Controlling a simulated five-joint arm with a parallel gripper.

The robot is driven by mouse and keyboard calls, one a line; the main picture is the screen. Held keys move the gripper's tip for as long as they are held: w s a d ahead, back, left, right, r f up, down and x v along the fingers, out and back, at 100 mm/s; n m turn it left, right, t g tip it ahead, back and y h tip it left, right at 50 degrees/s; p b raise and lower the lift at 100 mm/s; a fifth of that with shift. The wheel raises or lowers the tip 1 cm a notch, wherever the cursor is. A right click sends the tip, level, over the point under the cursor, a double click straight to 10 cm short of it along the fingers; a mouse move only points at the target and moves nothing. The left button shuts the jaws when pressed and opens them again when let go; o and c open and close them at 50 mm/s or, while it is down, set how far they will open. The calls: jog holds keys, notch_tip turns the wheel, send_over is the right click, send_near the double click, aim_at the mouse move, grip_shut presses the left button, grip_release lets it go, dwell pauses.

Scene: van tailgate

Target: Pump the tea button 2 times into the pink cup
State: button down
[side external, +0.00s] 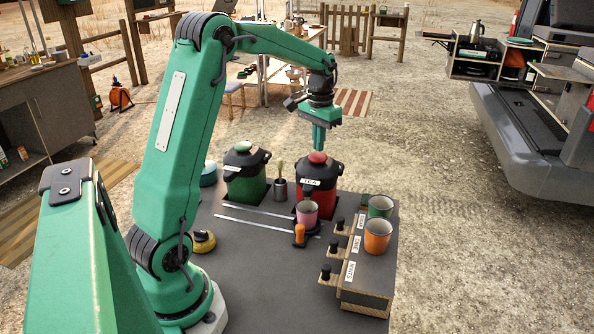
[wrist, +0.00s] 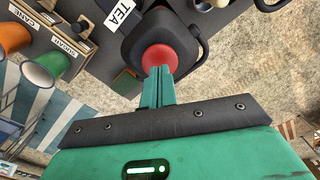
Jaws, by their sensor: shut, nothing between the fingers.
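The tea dispenser (side external: 322,197) is a red pot with a black lid, a TEA label and a red button (side external: 317,157) on top. In the wrist view the red button (wrist: 156,55) sits in the dark lid (wrist: 190,50). My gripper (side external: 319,152) is shut and empty, pointing down with its tips right over the button. In the wrist view the shut fingertips (wrist: 158,70) overlap the button's edge; I cannot tell whether they touch or press it. The pink cup (side external: 307,213) stands upright in front of the tea pot, below its spout area. Its contents are not clear.
A green dispenser (side external: 245,185) stands left of the tea pot, with a small dark utensil holder (side external: 280,190) between them. A labelled box (side external: 365,275) with black knobs is at right, bearing an orange cup (side external: 377,237) and a green cup (side external: 381,207).

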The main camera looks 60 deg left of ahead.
jog(key=shift+r, duration=0.1)
jog(key=shift+r, duration=1.9)
jog(key=shift+s+d+r, duration=0.15)
jog(key=shift+d+r, duration=0.1)
jog(key=shift+d, duration=0.15)
jog(key=s+d+r+m+t, duration=0.1)
jog(key=s+d+r+t, duration=0.15)
jog(key=s+d, duration=0.5)
jog(key=s+d+r+m+t, duration=0.1)
jog(key=s+d+r+t, duration=0.15)
jog(key=s+d, duration=0.55)
jog(key=s+d+f+m, duration=0.1)
jog(key=s+d+f, duration=0.2)
jog(key=s+d, duration=0.1)
jog(key=shift+s+d+t, duration=0.3)
jog(key=shift+s, duration=0.35)
